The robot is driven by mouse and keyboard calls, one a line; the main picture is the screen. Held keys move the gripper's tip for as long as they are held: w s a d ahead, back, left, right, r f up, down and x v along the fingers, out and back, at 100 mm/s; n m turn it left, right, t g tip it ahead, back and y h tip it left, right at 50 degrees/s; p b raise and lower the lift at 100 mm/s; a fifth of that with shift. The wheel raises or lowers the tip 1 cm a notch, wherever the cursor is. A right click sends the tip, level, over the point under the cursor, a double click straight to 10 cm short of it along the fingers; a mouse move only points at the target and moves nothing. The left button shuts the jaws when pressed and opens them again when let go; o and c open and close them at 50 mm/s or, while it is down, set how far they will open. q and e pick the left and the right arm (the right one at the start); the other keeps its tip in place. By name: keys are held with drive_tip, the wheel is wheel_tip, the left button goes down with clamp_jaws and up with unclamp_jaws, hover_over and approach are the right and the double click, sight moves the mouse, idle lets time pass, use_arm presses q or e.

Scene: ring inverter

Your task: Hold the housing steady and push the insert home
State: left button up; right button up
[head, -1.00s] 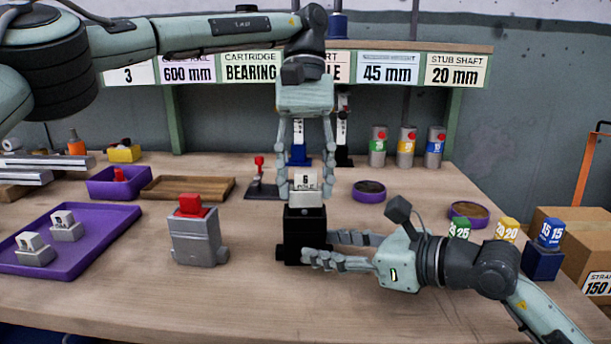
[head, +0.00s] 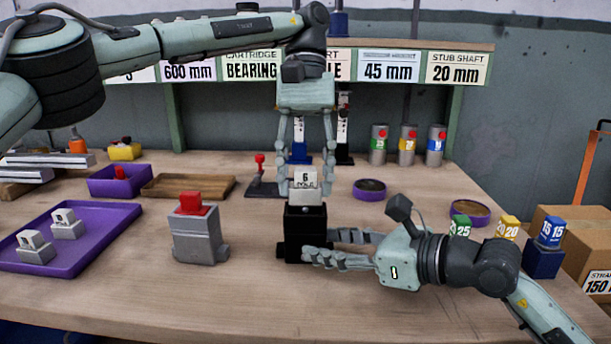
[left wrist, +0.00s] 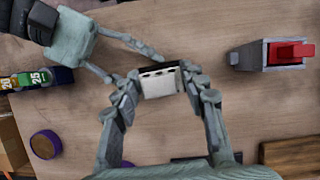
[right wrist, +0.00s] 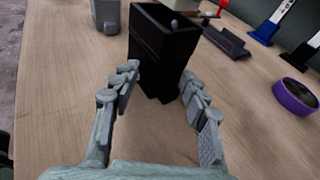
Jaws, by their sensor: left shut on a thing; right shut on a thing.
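The black housing (head: 305,222) stands upright on the bench. My right gripper (head: 318,248) is shut on it low down, one finger on each side; the right wrist view also shows the housing (right wrist: 160,55) between the fingers. The white insert (head: 307,188), marked 6 POLE, is at the housing's top, slightly tilted. My left gripper (head: 306,188) points down from above and is shut on the insert, which also shows in the left wrist view (left wrist: 160,84). I cannot tell how deep the insert sits.
A grey housing with a red top (head: 198,232) stands to the left. A purple tray (head: 95,240) holds white inserts. A purple dish (head: 369,190) and a red-handled fixture (head: 262,180) are behind. Numbered blocks (head: 508,228) stand right, beyond my right arm. The front bench is clear.

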use_arm(q)
drive_tip(key=shift+f, duration=1.25)
idle(0.4)
drive_tip(key=o, duration=1.2)
drive_tip(key=shift+f, duration=0.1)
drive_tip(key=shift+o, duration=0.2)
drive_tip(key=v, duration=0.7)
drive_tip(key=shift+r, duration=0.35)
